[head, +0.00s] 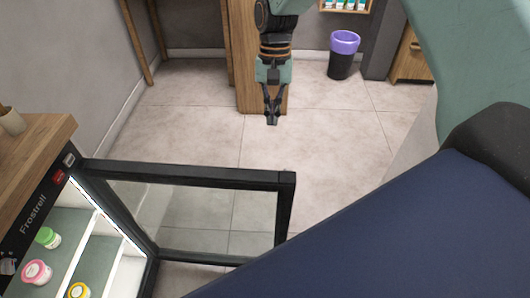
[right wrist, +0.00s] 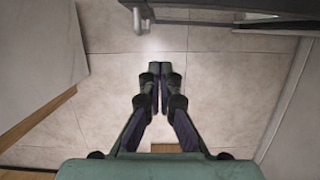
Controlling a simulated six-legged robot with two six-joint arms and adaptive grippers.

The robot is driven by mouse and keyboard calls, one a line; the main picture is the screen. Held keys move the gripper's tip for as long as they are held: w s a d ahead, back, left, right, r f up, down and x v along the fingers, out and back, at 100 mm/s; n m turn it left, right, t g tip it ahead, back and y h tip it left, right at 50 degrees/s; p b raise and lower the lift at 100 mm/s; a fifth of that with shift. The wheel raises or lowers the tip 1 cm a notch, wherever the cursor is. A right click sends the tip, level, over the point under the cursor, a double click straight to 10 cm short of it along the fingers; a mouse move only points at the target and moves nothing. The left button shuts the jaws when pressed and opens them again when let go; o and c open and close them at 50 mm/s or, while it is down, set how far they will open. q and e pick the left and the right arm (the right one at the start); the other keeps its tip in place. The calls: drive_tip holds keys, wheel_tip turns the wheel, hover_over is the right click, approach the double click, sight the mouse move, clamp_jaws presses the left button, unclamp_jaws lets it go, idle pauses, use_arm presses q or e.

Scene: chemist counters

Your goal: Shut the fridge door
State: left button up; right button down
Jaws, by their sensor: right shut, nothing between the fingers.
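The fridge (head: 45,215), black-framed and marked "Frostrell", stands at the lower left of the head view. Its interior is lit. Its door (head: 285,215), a black frame around clear glass, stands wide open, reaching right from the fridge. My right gripper (head: 272,120) points down in the upper middle of the head view, beyond the door's free end and apart from it. Its fingers are together and empty; they also show in the right wrist view (right wrist: 155,68). A dark bar across the top of that view may be the door's frame; I cannot be sure. My left gripper is not in view.
Several small jars, one with a green lid (head: 47,238), stand inside the fridge. A wooden counter top (head: 35,150) lies above it. A dark bin with a purple liner (head: 343,55) stands at the back. Tiled floor (head: 200,110) beyond the door is clear.

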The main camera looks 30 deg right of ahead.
drive_tip(key=s+a+f+b, duration=0.2)
drive_tip(key=s+f, duration=0.3)
drive_tip(key=f, duration=0.4)
drive_tip(key=shift+s+a+f+b, duration=0.3)
drive_tip(key=shift+s+a+f, duration=0.05)
drive_tip(key=shift+a, duration=0.35)
drive_tip(key=shift+s+r, duration=0.1)
